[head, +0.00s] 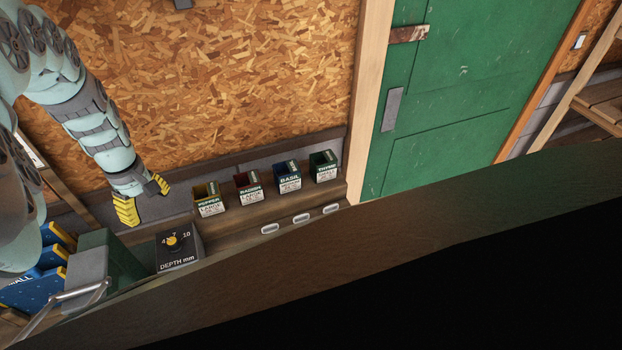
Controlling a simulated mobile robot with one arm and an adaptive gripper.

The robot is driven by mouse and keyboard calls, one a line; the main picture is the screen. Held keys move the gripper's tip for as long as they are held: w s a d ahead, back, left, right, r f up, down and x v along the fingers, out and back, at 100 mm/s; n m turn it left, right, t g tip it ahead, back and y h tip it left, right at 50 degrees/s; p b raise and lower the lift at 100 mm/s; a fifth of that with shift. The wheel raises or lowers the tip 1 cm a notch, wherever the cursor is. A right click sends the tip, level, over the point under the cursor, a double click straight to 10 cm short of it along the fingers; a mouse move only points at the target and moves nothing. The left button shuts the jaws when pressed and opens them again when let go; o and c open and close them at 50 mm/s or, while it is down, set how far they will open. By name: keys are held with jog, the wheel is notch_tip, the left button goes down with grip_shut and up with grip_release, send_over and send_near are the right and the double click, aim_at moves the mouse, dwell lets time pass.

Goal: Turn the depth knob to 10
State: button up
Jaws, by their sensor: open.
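The depth knob is a small round yellow knob (172,241) on a dark panel marked "DEPTH mm" (178,262). The panel sits at the lower left of the head view, with the numbers 4, 7 and 10 around the knob. The knob's exact setting is too small to tell. My gripper (143,203), with yellow-and-black striped fingers, is open and empty. In the picture it is above and left of the knob, apart from it.
Seed boxes marked pepper (209,207), radish (249,194), basil (289,182) and another green one (324,172) stand along the ledge right of my gripper. A green box (115,262) and blue items (36,289) are at the left. A dark surface fills the lower right.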

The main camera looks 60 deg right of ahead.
jog(key=b, duration=0.3)
send_over(172, 241)
notch_tip(172, 241, down, 6)
jog(key=shift+s+r, duration=0.1)
jog(key=shift+r, duration=0.15)
jog(key=shift+d+f+p, duration=0.1)
jog(key=shift+p, duration=0.35)
jog(key=shift+f+p, duration=0.3)
jog(key=shift+f, duration=0.6)
jog(key=shift+f+p, duration=0.4)
jog(key=shift+f, duration=0.8)
jog(key=shift+f+b, duration=0.65)
jog(key=shift+f, duration=0.9)
jog(key=shift+f+b, duration=1.2)
grip_shut()
